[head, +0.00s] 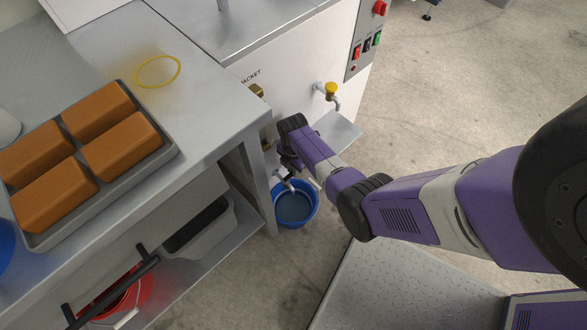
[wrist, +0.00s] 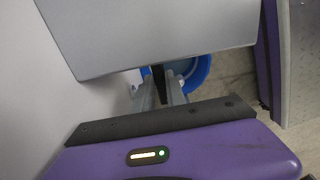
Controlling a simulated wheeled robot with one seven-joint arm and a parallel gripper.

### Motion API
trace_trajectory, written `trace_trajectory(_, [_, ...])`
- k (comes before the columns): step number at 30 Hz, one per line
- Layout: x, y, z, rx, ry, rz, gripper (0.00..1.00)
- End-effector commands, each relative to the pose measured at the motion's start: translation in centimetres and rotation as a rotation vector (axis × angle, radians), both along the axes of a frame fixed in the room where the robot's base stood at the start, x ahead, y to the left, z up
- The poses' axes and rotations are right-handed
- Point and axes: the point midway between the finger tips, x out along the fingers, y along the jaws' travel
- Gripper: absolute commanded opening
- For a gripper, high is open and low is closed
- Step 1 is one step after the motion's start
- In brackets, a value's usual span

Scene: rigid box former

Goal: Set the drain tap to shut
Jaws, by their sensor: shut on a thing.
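My gripper (wrist: 162,84) is low beside the white machine's front. In the wrist view its two grey fingers are shut on a narrow dark piece (wrist: 158,77), which looks like the drain tap's handle. In the head view my gripper (head: 289,168) is above a blue bucket (head: 293,208), and my wrist covers most of the tap. A pale metal part shows just over the bucket; I cannot tell whether it is spout or finger. The handle's angle to the pipe cannot be made out. The blue bucket (wrist: 203,70) also shows behind the fingers in the wrist view.
A grey shelf plate (wrist: 150,35) lies close to my gripper. A yellow-knobbed tap (head: 330,90) and a brass fitting (head: 257,91) are higher on the machine. The steel table (head: 215,115) stands left, with a loaf tray (head: 165,155). Floor is clear at right.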

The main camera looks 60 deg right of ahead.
Motion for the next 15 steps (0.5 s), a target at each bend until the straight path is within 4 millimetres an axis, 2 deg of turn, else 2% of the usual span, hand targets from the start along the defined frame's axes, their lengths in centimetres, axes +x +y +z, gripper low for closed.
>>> trace_trajectory(1, [0.1, 0.14, -0.01, 0.002, -0.001, 0.004, 0.0])
trace_trajectory(2, [0.1, 0.14, -0.01, 0.002, -0.001, 0.004, 0.2])
trace_trajectory(5, [0.09, 0.11, -0.01, 0.001, -0.001, 0.003, 0.38])
trace_trajectory(15, [0.06, 0.03, 0.27, 0.0, -0.001, 0.001, 0.38])
